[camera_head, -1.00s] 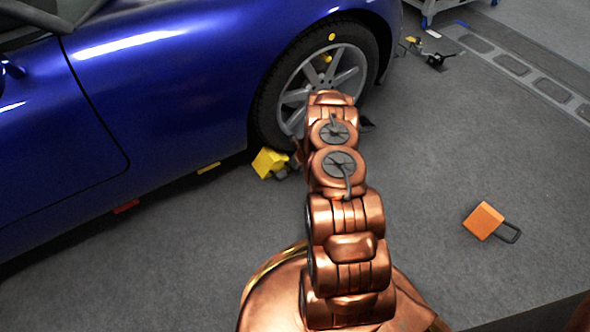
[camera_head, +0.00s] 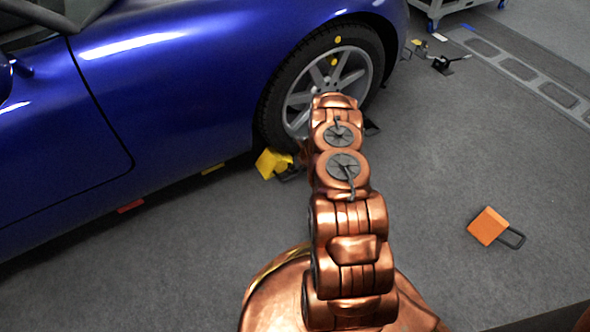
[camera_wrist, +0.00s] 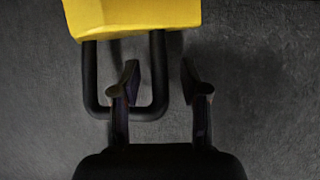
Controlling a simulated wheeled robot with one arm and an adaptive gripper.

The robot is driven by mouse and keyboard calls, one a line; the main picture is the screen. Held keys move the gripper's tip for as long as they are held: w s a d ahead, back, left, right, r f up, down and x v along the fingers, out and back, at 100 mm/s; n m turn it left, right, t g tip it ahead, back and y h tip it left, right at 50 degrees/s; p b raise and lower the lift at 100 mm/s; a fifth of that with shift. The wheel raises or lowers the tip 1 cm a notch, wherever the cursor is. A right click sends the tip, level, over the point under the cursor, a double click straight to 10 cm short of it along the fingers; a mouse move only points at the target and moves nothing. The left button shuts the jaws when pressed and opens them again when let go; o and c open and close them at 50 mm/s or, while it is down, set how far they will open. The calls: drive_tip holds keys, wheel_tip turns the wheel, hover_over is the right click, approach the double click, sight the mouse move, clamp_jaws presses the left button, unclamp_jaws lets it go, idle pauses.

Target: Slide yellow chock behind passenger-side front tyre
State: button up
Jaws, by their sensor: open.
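The yellow chock (camera_head: 273,163) lies on the floor close to the rear of the blue car's front tyre (camera_head: 273,107); whether they touch is hard to tell. In the wrist view the yellow chock (camera_wrist: 135,17) is at the top, with its black loop handle (camera_wrist: 89,75) toward me. My gripper (camera_wrist: 160,75) is open. In the head view my arm hides my gripper.
An orange chock (camera_head: 487,226) with a black handle lies on open floor at the right. The blue car body (camera_head: 165,95) stands along the left. A wheeled cart (camera_head: 440,8) and a floor track (camera_head: 520,70) are at the upper right.

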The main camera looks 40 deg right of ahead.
drive_tip(key=shift+r, duration=0.1)
drive_tip(key=v, duration=1.1)
drive_tip(key=shift+s+r, duration=0.15)
drive_tip(key=shift+r, duration=0.25)
drive_tip(key=shift+s+d, duration=0.1)
idle(0.4)
